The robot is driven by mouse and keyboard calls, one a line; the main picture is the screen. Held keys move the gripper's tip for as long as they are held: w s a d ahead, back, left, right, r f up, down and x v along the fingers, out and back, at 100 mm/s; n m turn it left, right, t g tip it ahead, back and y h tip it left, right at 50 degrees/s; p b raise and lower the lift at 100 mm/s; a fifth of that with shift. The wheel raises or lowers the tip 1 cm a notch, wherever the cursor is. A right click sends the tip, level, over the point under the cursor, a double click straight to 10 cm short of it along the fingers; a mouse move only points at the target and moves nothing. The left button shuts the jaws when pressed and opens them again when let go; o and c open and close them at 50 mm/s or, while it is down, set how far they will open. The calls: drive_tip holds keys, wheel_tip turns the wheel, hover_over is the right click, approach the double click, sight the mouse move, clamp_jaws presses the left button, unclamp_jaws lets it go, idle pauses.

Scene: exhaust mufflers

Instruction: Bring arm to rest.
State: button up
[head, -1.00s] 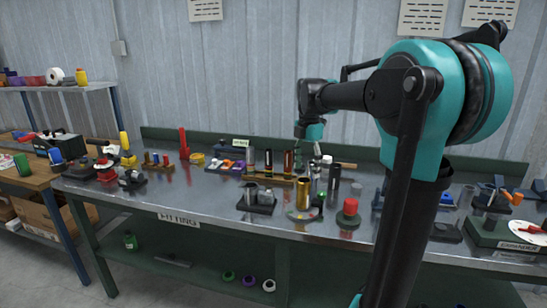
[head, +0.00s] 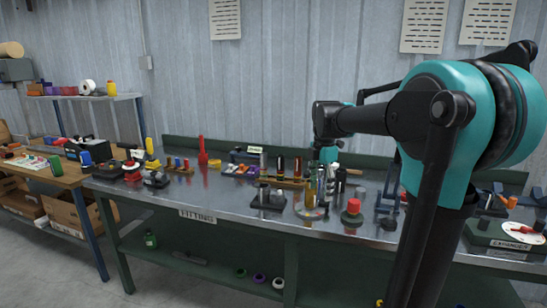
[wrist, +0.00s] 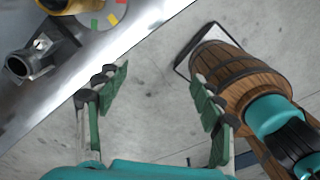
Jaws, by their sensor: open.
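My arm reaches from the right side of the head view, bent at its teal joint, with the forearm level over the steel bench (head: 230,205). My gripper (wrist: 160,85) hangs from its end; in the wrist view its two green-padded fingers are wide apart with nothing between them. In the head view the fingers are small and hard to tell from the parts behind them. The gripper's end appears near an amber cylinder (head: 311,188) on the bench; whether they touch cannot be told. The wrist view shows grey floor between the fingers and the bench edge at upper left.
A green box with a white dial (head: 512,236) is at the right end. In the wrist view, a dark clamp-like part (wrist: 35,60) lies near the bench edge.

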drive_tip(key=s+d+f+m+t, duration=0.2)
drive_tip(key=s+f+m, duration=0.8)
drive_tip(key=f+m, duration=0.1)
drive_tip(key=s+d+f+m+t, duration=0.1)
drive_tip(key=s+f+m+t, duration=0.1)
drive_tip(key=s+f+m, duration=0.9)
drive_tip(key=shift+d+m, duration=0.4)
drive_tip(key=shift+m, duration=0.1)
idle(0.7)
